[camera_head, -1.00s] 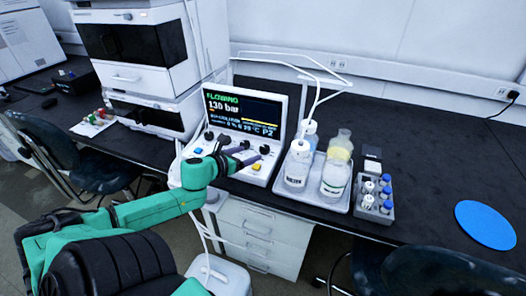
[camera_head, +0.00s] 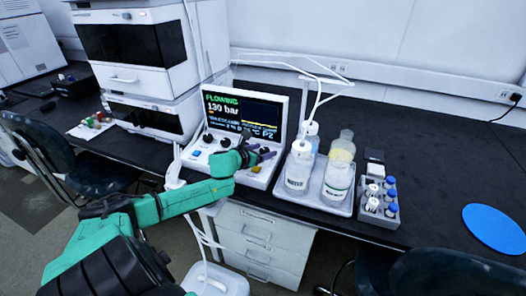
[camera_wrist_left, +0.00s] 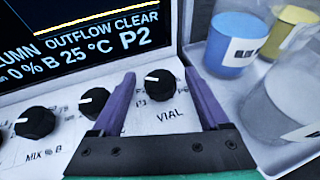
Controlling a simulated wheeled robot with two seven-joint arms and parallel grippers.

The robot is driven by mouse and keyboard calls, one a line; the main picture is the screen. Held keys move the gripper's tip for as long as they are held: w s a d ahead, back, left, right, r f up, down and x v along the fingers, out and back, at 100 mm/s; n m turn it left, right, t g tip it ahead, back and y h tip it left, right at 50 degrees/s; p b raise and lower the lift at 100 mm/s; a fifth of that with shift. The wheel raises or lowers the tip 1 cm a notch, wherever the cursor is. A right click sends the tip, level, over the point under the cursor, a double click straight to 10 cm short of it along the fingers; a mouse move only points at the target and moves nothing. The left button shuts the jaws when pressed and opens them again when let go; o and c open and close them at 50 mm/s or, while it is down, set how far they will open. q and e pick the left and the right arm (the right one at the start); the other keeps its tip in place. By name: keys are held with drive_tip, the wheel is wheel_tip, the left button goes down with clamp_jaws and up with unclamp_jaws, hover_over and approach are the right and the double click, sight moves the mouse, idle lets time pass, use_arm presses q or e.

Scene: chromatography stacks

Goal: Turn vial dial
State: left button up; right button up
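The vial dial (camera_wrist_left: 160,84) is a black knob with a white pointer mark, above the printed word VIAL on the white panel in the left wrist view. Its mark points to the left. My left gripper (camera_wrist_left: 159,77) is open, with one purple finger on each side of the dial. A gap shows between each finger and the knob, so it is not gripped. In the head view my left gripper (camera_head: 267,154) is over the right part of the control panel and mostly hides the dial there. My right gripper is not in view.
Two other black knobs (camera_wrist_left: 93,101) and (camera_wrist_left: 35,122) sit left of the dial. The display (camera_head: 243,112) reads FLOWING, 130 bar and P2. A tray (camera_head: 312,201) with bottles stands just right of the panel, and a vial rack (camera_head: 372,217) is beyond it.

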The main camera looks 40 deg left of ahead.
use_arm(q)
clamp_jaws()
drive_tip(key=shift+n+y, duration=0.3)
drive_tip(key=n+y+p, duration=0.2)
drive_tip(key=y, duration=0.1)
drive_tip(key=n+g+y+p, duration=0.1)
drive_tip(key=n, duration=0.1)
drive_tip(key=shift+w+d+r+y, duration=0.1)
drive_tip(key=shift+d+r+y, duration=0.15)
drive_tip(key=shift+y, duration=0.05)
drive_tip(key=shift+f+n+g+y+p, duration=0.1)
drive_tip(key=shift+n+g+y+p, duration=0.7)
drive_tip(key=shift+n+y, duration=0.3)
drive_tip(key=shift+d+f+n+g+y, duration=0.1)
drive_tip(key=shift+n+g+y, duration=0.4)
drive_tip(key=shift+n, duration=0.1)
drive_tip(key=shift+o, duration=0.3)
unclamp_jaws()
